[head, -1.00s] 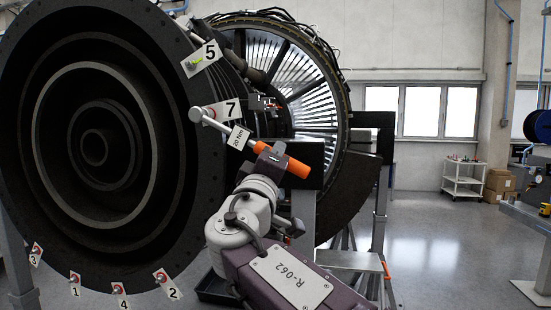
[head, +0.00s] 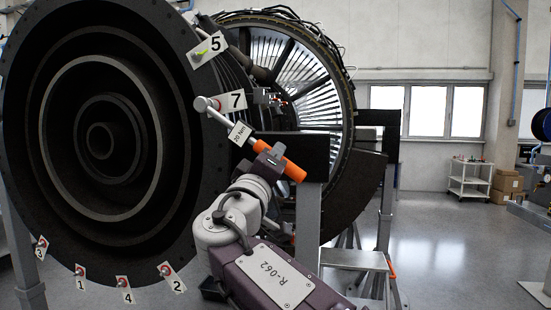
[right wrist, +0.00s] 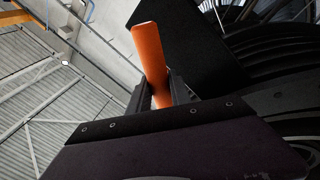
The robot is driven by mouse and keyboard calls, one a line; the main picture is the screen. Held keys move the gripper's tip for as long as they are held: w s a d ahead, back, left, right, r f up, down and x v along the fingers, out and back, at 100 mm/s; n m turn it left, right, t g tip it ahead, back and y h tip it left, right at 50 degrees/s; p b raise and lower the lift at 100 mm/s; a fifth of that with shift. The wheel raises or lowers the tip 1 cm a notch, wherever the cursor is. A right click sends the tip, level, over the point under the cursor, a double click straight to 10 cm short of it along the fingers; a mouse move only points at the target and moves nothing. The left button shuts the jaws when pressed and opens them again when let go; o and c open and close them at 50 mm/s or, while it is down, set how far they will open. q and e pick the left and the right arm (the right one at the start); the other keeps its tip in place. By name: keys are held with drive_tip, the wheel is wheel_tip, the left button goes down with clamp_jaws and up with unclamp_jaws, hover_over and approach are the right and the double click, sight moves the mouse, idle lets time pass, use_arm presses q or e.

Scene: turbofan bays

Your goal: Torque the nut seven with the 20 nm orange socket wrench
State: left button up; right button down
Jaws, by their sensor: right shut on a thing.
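The orange socket wrench (head: 282,159) has an orange handle and a metal shaft with a "20 Nm" tag (head: 240,133). My right gripper (head: 266,152) is shut on its handle. The handle also shows between the fingers in the right wrist view (right wrist: 151,60). The wrench head (head: 203,104) is at the nut beside the number 7 plate (head: 235,101), on the rim of the dark engine flange (head: 150,45). The nut is mostly hidden by the wrench head, and I cannot tell if the socket is fully seated. My left gripper is not in view.
Other numbered plates sit on the flange: 5 (head: 211,47) above, and 3, 1, 4 and 2 (head: 172,277) along the bottom. A grey stand post (head: 307,230) and a step (head: 352,260) are right of my arm. Open floor lies farther right, with a white cart (head: 469,178) behind.

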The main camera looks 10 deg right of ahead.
drive_tip(key=shift+w+a+f+m+b, duration=0.15)
drive_tip(key=shift+a+f+m+b, duration=0.3)
drive_tip(key=shift+f, duration=0.2)
drive_tip(key=shift+h, duration=0.4)
drive_tip(key=shift+w+a+f+m+g+h, duration=0.15)
drive_tip(key=shift+a+f+m+g, duration=0.05)
drive_tip(key=shift+a+f+m, duration=0.25)
drive_tip(key=shift+w+a+f+m+g+h, duration=0.1)
drive_tip(key=shift+a+f+m+g+h, duration=0.15)
drive_tip(key=shift+m, duration=0.25)
drive_tip(key=shift+a+f, duration=0.1)
drive_tip(key=shift+f, duration=0.05)
drive_tip(key=shift+w+a+f+m, duration=0.25)
drive_tip(key=shift+a+f+m, duration=0.4)
drive_tip(key=shift+m, duration=0.15)
